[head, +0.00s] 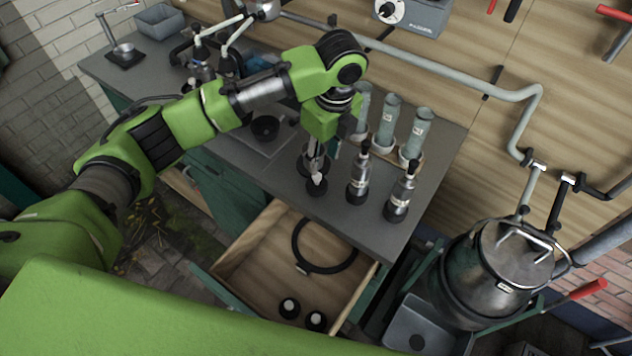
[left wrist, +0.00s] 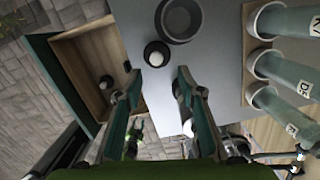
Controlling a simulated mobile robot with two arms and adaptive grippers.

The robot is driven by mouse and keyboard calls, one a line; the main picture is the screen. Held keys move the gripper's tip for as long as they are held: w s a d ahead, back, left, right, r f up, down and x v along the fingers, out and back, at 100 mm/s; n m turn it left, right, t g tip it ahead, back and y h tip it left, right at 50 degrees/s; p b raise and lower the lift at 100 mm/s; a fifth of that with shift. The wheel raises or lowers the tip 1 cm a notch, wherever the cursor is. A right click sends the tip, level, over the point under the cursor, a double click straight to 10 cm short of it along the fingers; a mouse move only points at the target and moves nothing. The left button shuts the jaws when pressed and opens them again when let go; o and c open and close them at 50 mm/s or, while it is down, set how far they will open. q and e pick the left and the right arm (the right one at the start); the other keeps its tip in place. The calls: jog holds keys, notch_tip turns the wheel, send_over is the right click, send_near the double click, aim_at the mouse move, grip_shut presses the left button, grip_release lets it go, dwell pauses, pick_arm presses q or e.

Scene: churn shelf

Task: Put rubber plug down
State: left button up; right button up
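A black round rubber plug with a pale top (head: 317,187) stands on the grey counter (head: 335,212). In the left wrist view the rubber plug (left wrist: 157,54) lies just beyond and between the fingertips, with no finger touching it that I can see. My left gripper (head: 316,165) points down over it; in the left wrist view its fingers are apart (left wrist: 156,80). Beside the plug is a dark round cup (left wrist: 180,18), mostly behind the gripper in the head view. A small green claw-like shape low in the wrist view may be my right gripper (left wrist: 134,134), too small to read.
An open wooden drawer (head: 240,275) holds a black ring (head: 300,240) and two similar plugs (head: 289,308). Two dark-topped bottles (head: 358,175) stand close right of my gripper. Labelled glass cylinders (head: 388,120) stand behind. A metal churn (head: 500,270) is at right.

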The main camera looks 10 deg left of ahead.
aim_at(317, 175)
pick_arm(q)
jog(key=f, duration=0.2)
jog(key=shift+a+f, duration=0.25)
jog(key=shift+f, duration=0.1)
jog(key=f+p, duration=0.1)
jog(key=f, duration=0.1)
jog(key=a+f+p, duration=0.1)
jog(key=f, duration=0.1)
jog(key=shift+f, duration=0.4)
jog(key=shift+w+f, duration=0.1)
jog(key=shift+f, duration=0.1)
jog(key=c, duration=0.8)
jog(key=shift+r, duration=0.1)
